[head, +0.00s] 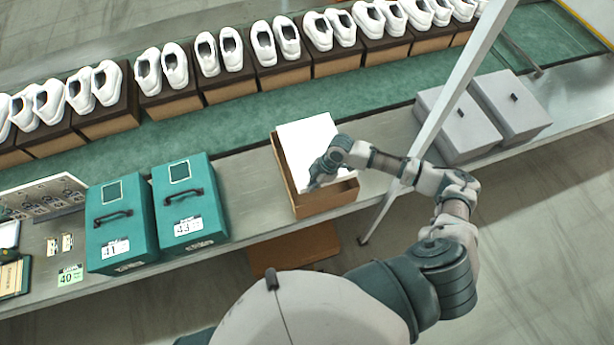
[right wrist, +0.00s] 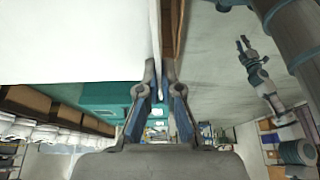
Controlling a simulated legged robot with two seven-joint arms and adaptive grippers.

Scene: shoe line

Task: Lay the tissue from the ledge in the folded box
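The folded box (head: 326,203) is an open brown carton on the grey bench, in the middle of the head view. The tissue (head: 305,140) is a white sheet at the box's opening, covering much of it; whether it rests on the bottom is hidden. It fills the upper left of the right wrist view (right wrist: 70,40). My right gripper (head: 316,182) is at the tissue's near edge over the box. In the right wrist view its fingertips (right wrist: 160,72) are close together at the sheet's edge, beside a brown box wall (right wrist: 173,30). My left gripper (right wrist: 243,44) shows small, away from the box; its opening is unclear.
Two teal boxes (head: 120,222) (head: 190,205) stand left of the folded box. Two grey lidded boxes (head: 460,125) (head: 510,103) stand right, past a slanted white post (head: 447,100). White shoes on brown boxes (head: 335,62) line the green belt behind. Bare bench lies beside the box.

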